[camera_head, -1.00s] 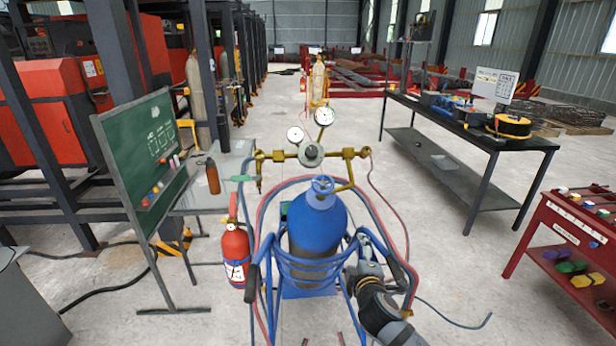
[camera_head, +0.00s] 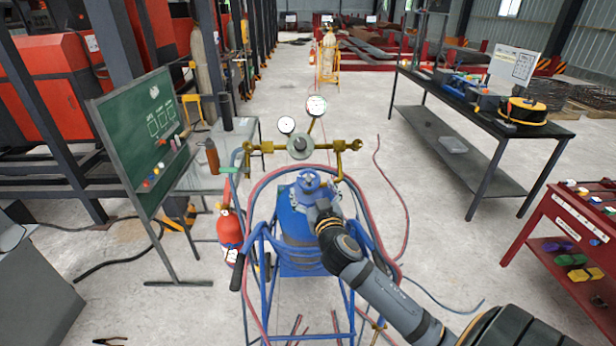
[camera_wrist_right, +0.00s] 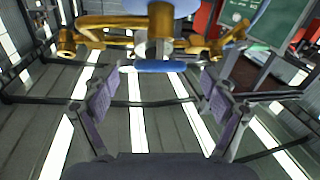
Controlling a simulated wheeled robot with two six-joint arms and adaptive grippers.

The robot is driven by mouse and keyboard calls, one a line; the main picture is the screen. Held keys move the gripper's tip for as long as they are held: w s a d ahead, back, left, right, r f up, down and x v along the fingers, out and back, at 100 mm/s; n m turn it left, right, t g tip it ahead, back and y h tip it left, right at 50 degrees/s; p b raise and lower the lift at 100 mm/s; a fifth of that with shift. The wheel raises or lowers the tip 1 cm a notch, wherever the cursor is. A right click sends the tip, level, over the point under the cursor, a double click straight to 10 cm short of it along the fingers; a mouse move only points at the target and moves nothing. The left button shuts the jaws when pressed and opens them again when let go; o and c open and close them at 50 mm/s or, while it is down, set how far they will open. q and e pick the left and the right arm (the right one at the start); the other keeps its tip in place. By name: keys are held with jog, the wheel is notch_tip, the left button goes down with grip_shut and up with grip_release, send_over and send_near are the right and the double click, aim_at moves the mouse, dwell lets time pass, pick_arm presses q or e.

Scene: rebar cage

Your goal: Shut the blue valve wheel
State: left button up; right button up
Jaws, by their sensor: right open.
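The blue valve wheel (camera_head: 308,180) sits on top of the blue gas cylinder (camera_head: 292,225), below the brass regulator (camera_head: 300,147). My right gripper (camera_head: 320,208) is just in front of the wheel and covers part of the cylinder's top; contact is hard to judge from the head. In the right wrist view, the gripper (camera_wrist_right: 158,78) is open, its two fingers apart. The wheel shows edge-on there as a blue bar (camera_wrist_right: 152,66), near the gap between the fingertips. My left gripper is not in view.
A blue trolley frame (camera_head: 262,240) holds the cylinder, with red and blue hoses looping around it. A fire extinguisher (camera_head: 230,230) and a green board (camera_head: 145,125) stand left. A black table (camera_head: 440,150) and red cart (camera_head: 570,225) stand right.

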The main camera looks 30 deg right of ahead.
aim_at(311, 185)
jog(key=p+x, duration=0.1)
jog(key=x, duration=0.3)
jog(key=shift+w+d, duration=0.1)
jog(key=shift+w, duration=0.2)
